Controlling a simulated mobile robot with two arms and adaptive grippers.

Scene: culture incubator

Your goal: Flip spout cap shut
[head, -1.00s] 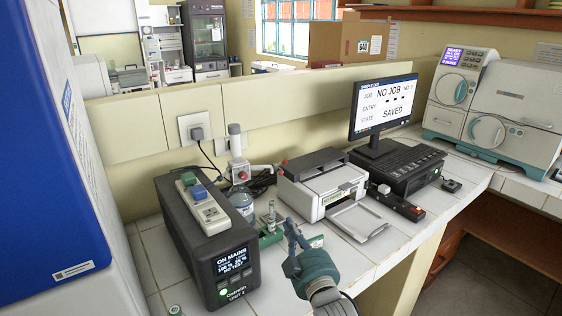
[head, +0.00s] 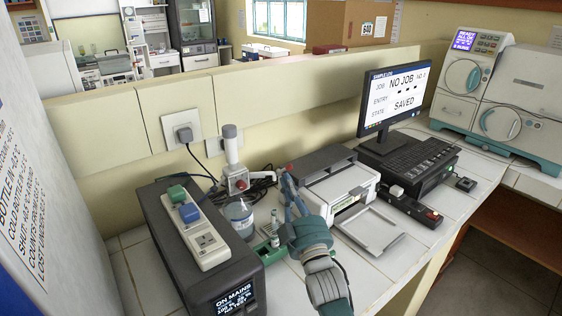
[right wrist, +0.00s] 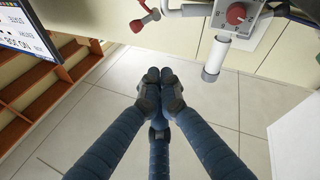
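The bottle-top dispenser (head: 231,150) has a grey-topped white plunger and a red knob, and sits on a clear bottle (head: 238,217) behind the power unit. Its spout runs right and ends in a small red part, the spout cap (head: 290,167). In the right wrist view, the dispenser body (right wrist: 228,18) is at the top right and the red spout cap (right wrist: 137,26) is at the top. I cannot tell whether the cap is fully open. My right gripper (head: 286,183) is close to the spout end. Its fingertips (right wrist: 158,75) meet with nothing visible between them. My left gripper is not in view.
A dark power unit (head: 165,238) with a white socket strip stands left of the bottle. A green rack (head: 268,252) with a vial is by my right gripper. A printer (head: 338,190) stands just right, with a monitor (head: 388,95) beyond.

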